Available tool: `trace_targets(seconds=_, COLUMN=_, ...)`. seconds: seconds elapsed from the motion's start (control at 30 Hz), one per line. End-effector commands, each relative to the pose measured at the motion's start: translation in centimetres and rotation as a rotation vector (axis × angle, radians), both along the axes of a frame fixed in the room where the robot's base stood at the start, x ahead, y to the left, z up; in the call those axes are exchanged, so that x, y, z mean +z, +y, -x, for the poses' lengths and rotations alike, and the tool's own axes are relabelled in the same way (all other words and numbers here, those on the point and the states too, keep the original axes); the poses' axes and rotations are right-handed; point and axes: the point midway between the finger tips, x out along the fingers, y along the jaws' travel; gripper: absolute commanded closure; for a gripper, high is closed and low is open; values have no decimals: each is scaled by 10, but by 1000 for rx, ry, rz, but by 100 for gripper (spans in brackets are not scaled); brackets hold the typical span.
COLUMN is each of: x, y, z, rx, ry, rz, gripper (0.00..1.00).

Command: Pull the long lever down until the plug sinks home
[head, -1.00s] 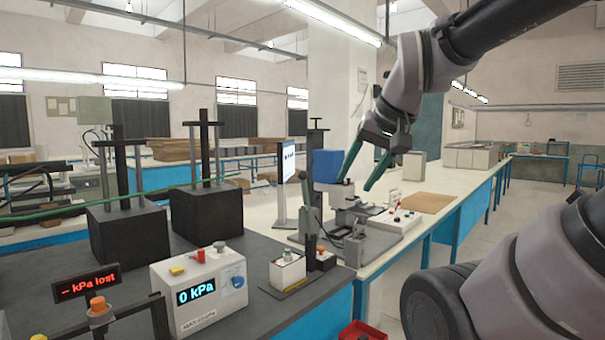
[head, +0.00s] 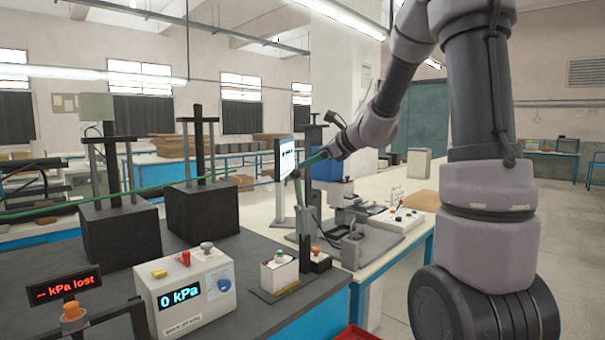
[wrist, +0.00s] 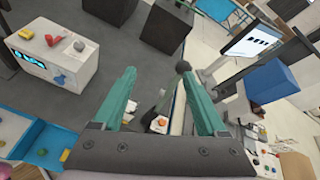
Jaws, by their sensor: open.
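The long lever (head: 304,222) stands roughly upright at the near bench's right side, beside a small white block (head: 279,272) with a greenish top piece. I cannot tell for certain which piece is the plug. My gripper (wrist: 157,74) has two teal fingers spread wide with nothing clamped. In the head view my gripper (head: 303,168) is at the lever's top; whether it touches the knob is unclear.
A white gauge box (head: 186,296) reading 0 kPa stands to the left, with a red "kPa lost" display (head: 66,287) beside it. Two black blocks with posts (head: 201,207) stand behind. A screen (head: 286,157) and a blue box (head: 327,165) are close behind the lever.

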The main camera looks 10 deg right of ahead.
Motion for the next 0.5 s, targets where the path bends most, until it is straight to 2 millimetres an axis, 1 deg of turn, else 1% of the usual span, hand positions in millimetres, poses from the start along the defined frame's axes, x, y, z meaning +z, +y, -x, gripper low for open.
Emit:
trace_targets(seconds=0.03, x=-10, y=-8, z=-16, rx=-57, ry=28, rz=-56, gripper=25)
trace_targets(seconds=0.1, x=-17, y=-17, z=-30, rx=-120, ry=51, rz=-121, gripper=25)
trace_targets(seconds=0.23, x=-24, y=-24, z=-44, rx=-176, ry=71, rz=-175, gripper=25)
trace_targets(seconds=0.37, x=-29, y=-19, z=-54, rx=-181, ry=72, rz=-182, gripper=25)
trace_targets(seconds=0.5, x=-39, y=-7, z=-74, rx=-180, ry=74, rz=-182, gripper=25)
